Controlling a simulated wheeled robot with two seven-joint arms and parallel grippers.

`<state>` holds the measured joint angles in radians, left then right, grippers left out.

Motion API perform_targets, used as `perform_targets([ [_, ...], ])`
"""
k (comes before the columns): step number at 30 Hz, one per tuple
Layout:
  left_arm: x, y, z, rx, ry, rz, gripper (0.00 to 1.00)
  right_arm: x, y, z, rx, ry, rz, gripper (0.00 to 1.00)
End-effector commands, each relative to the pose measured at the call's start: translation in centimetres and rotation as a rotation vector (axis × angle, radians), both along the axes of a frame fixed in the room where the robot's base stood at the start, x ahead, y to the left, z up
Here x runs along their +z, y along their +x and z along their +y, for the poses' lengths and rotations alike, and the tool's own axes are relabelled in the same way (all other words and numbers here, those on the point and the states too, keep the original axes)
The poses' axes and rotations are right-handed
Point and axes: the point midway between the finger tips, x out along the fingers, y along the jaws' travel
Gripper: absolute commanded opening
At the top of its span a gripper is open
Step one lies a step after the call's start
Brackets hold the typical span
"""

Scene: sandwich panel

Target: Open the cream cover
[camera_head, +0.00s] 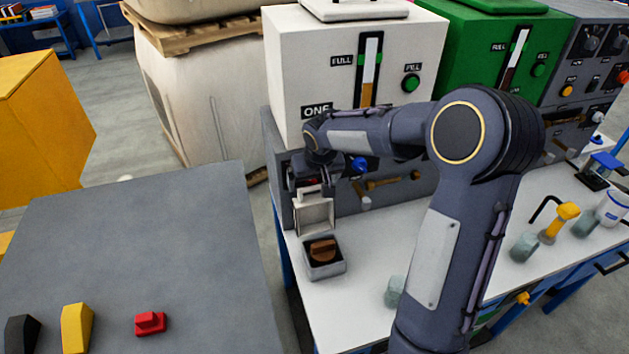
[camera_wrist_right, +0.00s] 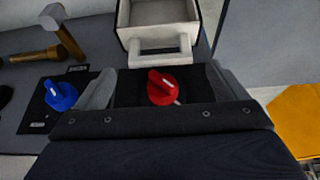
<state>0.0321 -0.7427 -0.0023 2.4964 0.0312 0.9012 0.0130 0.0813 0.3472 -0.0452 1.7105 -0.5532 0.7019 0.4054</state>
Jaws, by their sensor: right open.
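The cream cover (camera_head: 315,217) stands swung up at the back of a small grey box (camera_head: 325,269), and its hollow inside faces me. The box is uncovered and a brown knob (camera_head: 322,250) shows in it. My right gripper (camera_head: 314,186) is open just above the raised cover, close to its handle. In the right wrist view the cover (camera_wrist_right: 158,14) and its handle (camera_wrist_right: 160,50) lie just beyond the open fingers (camera_wrist_right: 165,92). I cannot tell whether a finger touches the handle. My left gripper is out of view.
A red knob (camera_wrist_right: 163,86) shows between the fingers, with a blue knob (camera_wrist_right: 60,94) beside them. A white machine (camera_head: 305,60) and a green machine (camera_head: 475,50) stand behind. The grey table (camera_head: 150,230) at left holds a red piece (camera_head: 150,323).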

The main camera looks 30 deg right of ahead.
Motion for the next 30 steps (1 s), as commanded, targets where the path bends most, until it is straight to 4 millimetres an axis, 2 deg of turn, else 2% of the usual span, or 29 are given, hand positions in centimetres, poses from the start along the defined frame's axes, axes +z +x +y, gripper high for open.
perform_targets([
  [6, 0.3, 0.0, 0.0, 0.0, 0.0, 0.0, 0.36, -1.8, 0.7, -0.2, -0.001, 0.0, 0.0, 0.92],
  [14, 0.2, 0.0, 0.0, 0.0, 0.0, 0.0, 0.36, -1.9, 0.8, -0.2, 0.0, 0.0, -0.001, 0.92],
  [17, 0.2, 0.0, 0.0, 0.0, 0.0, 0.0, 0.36, -1.9, 0.8, -0.2, 0.0, 0.0, -0.001, 0.81],
  [28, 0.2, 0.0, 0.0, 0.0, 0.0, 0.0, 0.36, -1.9, 0.8, -0.2, 0.0, 0.0, -0.001, 0.33],
  [30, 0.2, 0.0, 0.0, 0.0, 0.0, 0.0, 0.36, -1.9, 0.8, -0.2, 0.0, 0.0, -0.001, 0.29],
])
